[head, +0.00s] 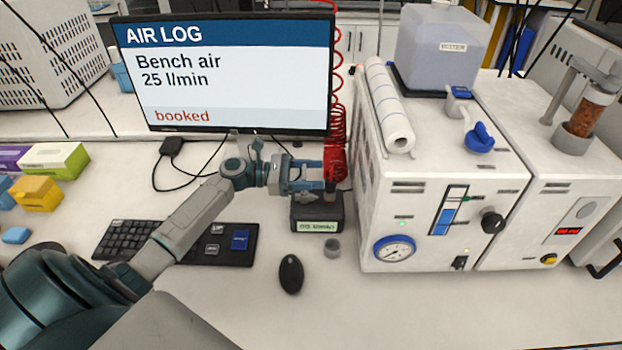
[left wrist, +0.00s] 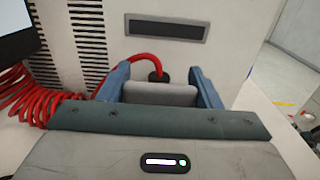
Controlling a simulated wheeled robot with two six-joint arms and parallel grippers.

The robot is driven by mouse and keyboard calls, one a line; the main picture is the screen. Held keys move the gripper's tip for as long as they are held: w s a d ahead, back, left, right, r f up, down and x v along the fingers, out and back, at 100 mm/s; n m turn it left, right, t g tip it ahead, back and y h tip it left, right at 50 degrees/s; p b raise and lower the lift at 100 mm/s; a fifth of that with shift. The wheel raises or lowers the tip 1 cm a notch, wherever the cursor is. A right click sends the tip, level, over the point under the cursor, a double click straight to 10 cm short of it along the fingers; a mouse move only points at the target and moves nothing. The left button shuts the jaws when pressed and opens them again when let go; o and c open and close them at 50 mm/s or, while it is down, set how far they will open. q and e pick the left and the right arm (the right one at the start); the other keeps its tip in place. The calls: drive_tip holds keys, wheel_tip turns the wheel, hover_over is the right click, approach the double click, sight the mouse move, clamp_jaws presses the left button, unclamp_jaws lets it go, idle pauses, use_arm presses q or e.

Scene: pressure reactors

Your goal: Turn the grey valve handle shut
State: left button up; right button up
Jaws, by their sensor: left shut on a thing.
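The grey valve handle (left wrist: 160,94) shows in the left wrist view as a flat grey piece between the two blue fingers of my left gripper (left wrist: 158,90). The gripper is shut on it. In the head view my left gripper (head: 322,176) reaches in from the left, above a black block with a green label (head: 317,226). The handle is mostly hidden there by the fingers. A red hose (left wrist: 145,60) runs to a black fitting (left wrist: 157,78) just behind the handle. My right gripper is not in view.
A white cabinet (head: 370,190) with a gauge (head: 395,252), flow tube and black knob (head: 492,221) stands close to the right. A monitor (head: 225,75) stands behind the arm. The front bench is clear.

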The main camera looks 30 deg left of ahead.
use_arm(q)
drive_tip(key=shift+r, duration=0.1)
idle(0.4)
drive_tip(key=o, duration=1)
drive_tip(key=shift+a, duration=0.1)
drive_tip(key=shift+s+a+f, duration=0.2)
drive_tip(key=b+v, duration=0.3)
drive_tip(key=v, duration=0.7)
drive_tip(key=shift+b, duration=0.35)
drive_tip(key=shift+w+a+r, duration=0.1)
drive_tip(key=shift+r, duration=0.05)
